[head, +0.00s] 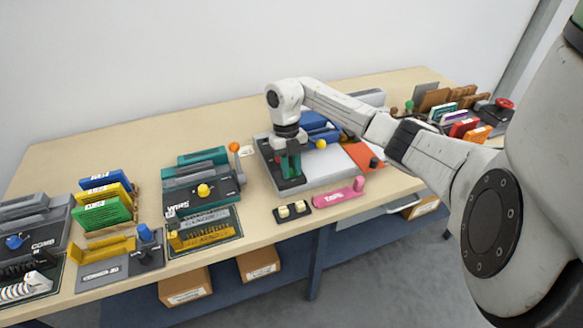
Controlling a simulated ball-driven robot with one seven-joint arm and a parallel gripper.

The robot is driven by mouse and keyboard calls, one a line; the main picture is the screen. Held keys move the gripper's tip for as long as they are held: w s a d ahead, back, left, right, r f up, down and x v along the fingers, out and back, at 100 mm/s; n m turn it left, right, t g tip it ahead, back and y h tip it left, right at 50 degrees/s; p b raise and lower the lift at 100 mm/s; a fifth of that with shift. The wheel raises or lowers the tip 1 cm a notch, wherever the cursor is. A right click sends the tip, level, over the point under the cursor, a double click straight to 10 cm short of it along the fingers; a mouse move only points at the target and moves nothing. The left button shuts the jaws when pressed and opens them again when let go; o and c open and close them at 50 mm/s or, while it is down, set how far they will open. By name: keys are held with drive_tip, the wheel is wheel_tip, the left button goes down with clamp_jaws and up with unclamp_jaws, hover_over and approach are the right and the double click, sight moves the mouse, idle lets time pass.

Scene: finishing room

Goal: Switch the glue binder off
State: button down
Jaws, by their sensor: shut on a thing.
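A pale grey machine (322,178) with a blue clamp (318,122) and a yellow knob stands at mid-table; no label on it is readable, but it may be the glue binder. A dark panel (291,184) sits at its front left corner. My gripper (290,177) points straight down at this panel, with green on its fingers. It is shut on a small part there, apparently a switch, which the fingers mostly hide. I cannot tell the switch's position.
A teal machine marked WIRE (190,197) stands to the left, with a grey COMB machine (30,222) farther left. A pink TAPE dispenser (340,197) and a small black block (292,210) lie near the front edge. Coloured books (462,127) crowd the right end.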

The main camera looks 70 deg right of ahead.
drive_tip(key=c, duration=0.9)
unclamp_jaws()
drive_tip(key=shift+r, duration=0.15)
drive_tip(key=b+v, duration=0.1)
drive_tip(key=v, duration=0.9)
drive_tip(key=shift+d+r+b, duration=0.15)
drive_tip(key=shift+r+b, duration=0.1)
drive_tip(key=shift+b, duration=0.15)
